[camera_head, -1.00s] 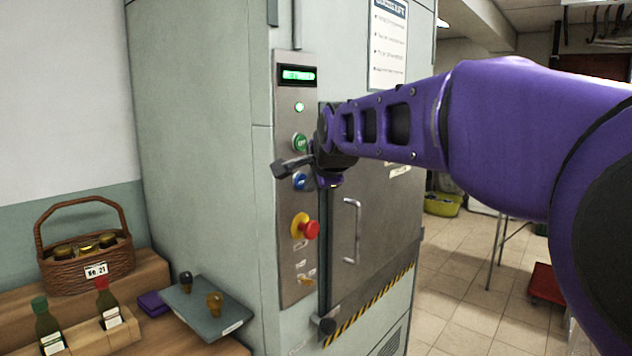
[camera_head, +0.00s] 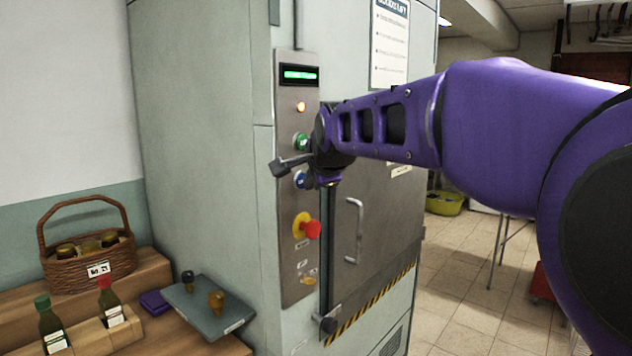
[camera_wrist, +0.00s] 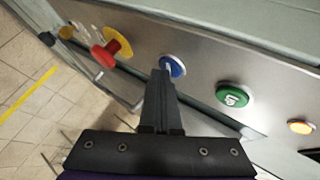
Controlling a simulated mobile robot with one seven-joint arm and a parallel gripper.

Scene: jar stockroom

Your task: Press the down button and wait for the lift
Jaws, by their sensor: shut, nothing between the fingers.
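The lift's metal control panel (camera_head: 290,240) is on the front of a grey-green cabinet. The blue button (camera_head: 299,180) sits below the green button (camera_head: 301,141). My gripper (camera_head: 280,168) is shut and empty in front of the panel. In the wrist view its fingertips (camera_wrist: 162,74) overlap the lower-left edge of the blue button (camera_wrist: 173,66); I cannot tell whether they touch it. The lamp (camera_head: 301,107) glows orange. The display (camera_head: 299,75) above shows green text too blurred to read. The lift door (camera_head: 375,225) with its handle is closed.
A red emergency knob (camera_head: 311,230) on a yellow base sticks out below the blue button. A wooden bench at left holds a basket (camera_head: 88,262), bottles and a grey tray (camera_head: 208,312). Tiled floor is open at right.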

